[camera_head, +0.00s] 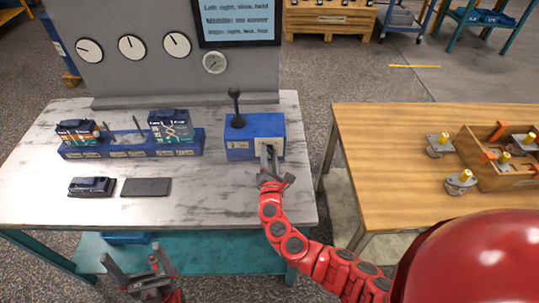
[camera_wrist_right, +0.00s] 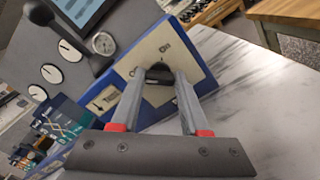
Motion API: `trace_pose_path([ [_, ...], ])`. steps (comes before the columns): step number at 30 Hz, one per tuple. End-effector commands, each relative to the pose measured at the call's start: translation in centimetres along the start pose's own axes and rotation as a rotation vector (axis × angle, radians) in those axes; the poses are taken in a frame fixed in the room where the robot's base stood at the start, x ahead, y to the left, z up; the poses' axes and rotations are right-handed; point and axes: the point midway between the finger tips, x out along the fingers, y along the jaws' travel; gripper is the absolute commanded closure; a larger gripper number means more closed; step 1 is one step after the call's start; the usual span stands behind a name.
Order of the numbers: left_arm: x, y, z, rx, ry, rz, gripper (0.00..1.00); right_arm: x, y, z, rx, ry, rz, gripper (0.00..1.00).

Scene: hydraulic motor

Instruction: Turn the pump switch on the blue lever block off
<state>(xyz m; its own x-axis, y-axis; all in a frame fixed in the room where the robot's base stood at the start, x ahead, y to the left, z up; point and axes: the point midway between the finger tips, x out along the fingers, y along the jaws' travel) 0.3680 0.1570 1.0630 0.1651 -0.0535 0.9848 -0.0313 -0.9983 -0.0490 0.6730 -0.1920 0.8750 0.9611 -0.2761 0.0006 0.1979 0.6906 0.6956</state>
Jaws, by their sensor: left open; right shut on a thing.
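The blue lever block (camera_head: 238,141) stands at the right end of the white marble-patterned table, with a black lever (camera_head: 235,105) upright on top. Its front plate, pale with lettering, shows in the right wrist view (camera_wrist_right: 190,50). A dark pump switch (camera_wrist_right: 160,74) sits on this plate. My right gripper (camera_head: 268,155) is at the front of the block, its two fingers closed around the dark switch, whose lower part they partly hide in the right wrist view (camera_wrist_right: 160,85). My left gripper (camera_head: 138,272) is open and empty, low in front of the table's front edge.
A long blue base (camera_head: 130,150) with two labelled units stands left of the block. A dark device (camera_head: 92,186) and a dark flat plate (camera_head: 146,187) lie in front. A grey panel with gauges (camera_head: 130,45) rises behind. A wooden table (camera_head: 400,150) is at right, across a gap.

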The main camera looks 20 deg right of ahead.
Motion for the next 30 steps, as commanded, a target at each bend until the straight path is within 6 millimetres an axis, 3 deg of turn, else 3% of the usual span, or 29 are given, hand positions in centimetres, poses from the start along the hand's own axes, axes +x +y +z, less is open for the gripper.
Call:
trace_pose_path([
  [7,0.0,0.0,0.0,0.0,0.0,0.0,0.03,-0.1,-0.2,-0.2,0.0,0.004,-0.003,1.0],
  [8,0.0,0.0,0.0,0.0,0.0,0.0,0.03,-0.1,-0.2,-0.2,0.0,0.004,-0.003,0.52],
  [12,0.0,0.0,0.0,0.0,0.0,0.0,0.03,-0.1,-0.1,-0.1,0.001,0.003,-0.002,0.26],
  [23,-0.1,0.0,0.0,0.0,0.0,0.0,0.03,-0.3,-0.1,-0.1,0.001,0.001,-0.001,0.25],
  [30,-0.7,0.0,0.1,0.0,0.0,0.0,0.03,-3.2,-0.2,-0.2,0.001,0.005,0.001,0.25],
])
